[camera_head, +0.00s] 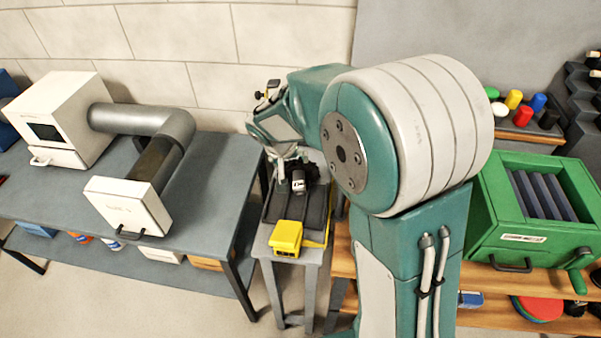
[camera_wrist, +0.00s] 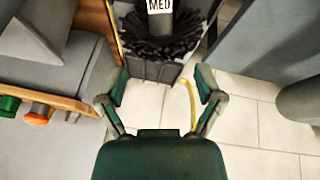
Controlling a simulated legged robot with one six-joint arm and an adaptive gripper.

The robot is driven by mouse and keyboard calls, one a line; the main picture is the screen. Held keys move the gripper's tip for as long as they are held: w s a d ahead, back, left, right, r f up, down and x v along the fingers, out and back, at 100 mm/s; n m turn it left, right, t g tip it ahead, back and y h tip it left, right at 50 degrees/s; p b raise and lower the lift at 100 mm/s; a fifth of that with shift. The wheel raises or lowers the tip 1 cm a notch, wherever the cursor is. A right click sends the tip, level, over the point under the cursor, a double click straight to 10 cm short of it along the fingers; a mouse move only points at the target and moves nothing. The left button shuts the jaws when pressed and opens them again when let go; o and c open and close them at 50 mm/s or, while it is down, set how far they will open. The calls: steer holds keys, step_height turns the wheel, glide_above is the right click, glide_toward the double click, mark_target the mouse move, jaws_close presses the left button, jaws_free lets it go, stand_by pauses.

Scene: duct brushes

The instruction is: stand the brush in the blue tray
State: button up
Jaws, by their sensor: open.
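A black brush (camera_wrist: 160,45) with a bushy round head and a white "MED" label shows at the top of the wrist view. It stands at a dark holder (camera_wrist: 150,70), and its upper end is cut off by the frame. In the head view the brush (camera_head: 299,180) is on the narrow grey stand, just below my gripper (camera_head: 290,160). My gripper is open in the wrist view (camera_wrist: 158,98), its fingers apart with nothing between them, short of the brush. I cannot pick out the blue tray for certain; a blue object (camera_head: 10,86) is cut off at the left edge.
A yellow block (camera_head: 287,238) sits at the stand's front. A grey bench (camera_head: 215,180) with a white box and duct pipe (camera_head: 150,118) is left. A green slatted box (camera_head: 535,212) stands right, with coloured caps (camera_head: 520,100) behind. My arm hides the middle.

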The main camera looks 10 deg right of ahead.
mark_target(298, 174)
steer(key=f, duration=0.1)
steer(key=w+f, duration=0.1)
steer(key=f, duration=0.3)
steer(key=shift+w+a, duration=0.25)
steer(key=shift+w, duration=0.15)
steer(key=d+f, duration=0.1)
steer(key=f, duration=0.1)
steer(key=w+d+f, duration=0.1)
steer(key=d+f, duration=0.1)
steer(key=shift+w+d+f, duration=0.2)
steer(key=shift+d+f, duration=0.05)
steer(key=shift+d, duration=0.05)
steer(key=shift+w+a+f, duration=0.1)
steer(key=shift+f, duration=0.1)
steer(key=shift+a, duration=0.45)
steer(key=shift+c, duration=1)
steer(key=shift+d, duration=0.25)
jaws_close()
steer(key=shift+d, duration=0.1)
